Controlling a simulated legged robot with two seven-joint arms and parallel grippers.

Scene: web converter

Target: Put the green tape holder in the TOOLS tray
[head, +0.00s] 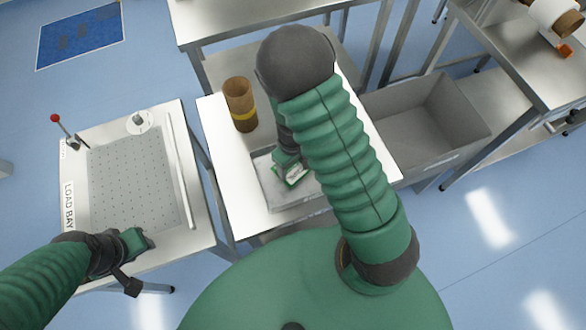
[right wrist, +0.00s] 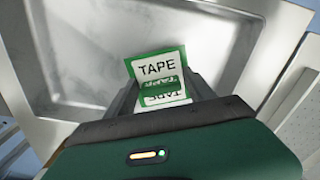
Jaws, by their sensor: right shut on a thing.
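The green tape holder (right wrist: 157,68), with a white face reading TAPE, is between the fingers of my right gripper (right wrist: 160,90), which is shut on it. In the head view the tape holder (head: 297,178) shows as a small green and white piece below my right gripper (head: 288,165). It is over the shallow metal tray (head: 268,192) on the middle table; the tray (right wrist: 85,60) also fills the right wrist view. I cannot tell whether the holder touches the tray floor. No TOOLS label is legible. My left gripper (head: 138,243) is over the left table's front; its fingers are unclear.
A brown roll with a yellow band (head: 240,105) stands behind the tray. A deep grey bin (head: 425,115) is to the right. The left table (head: 175,235) holds a perforated plate (head: 130,180) and a red-knobbed lever (head: 62,130). My right arm hides part of the middle table.

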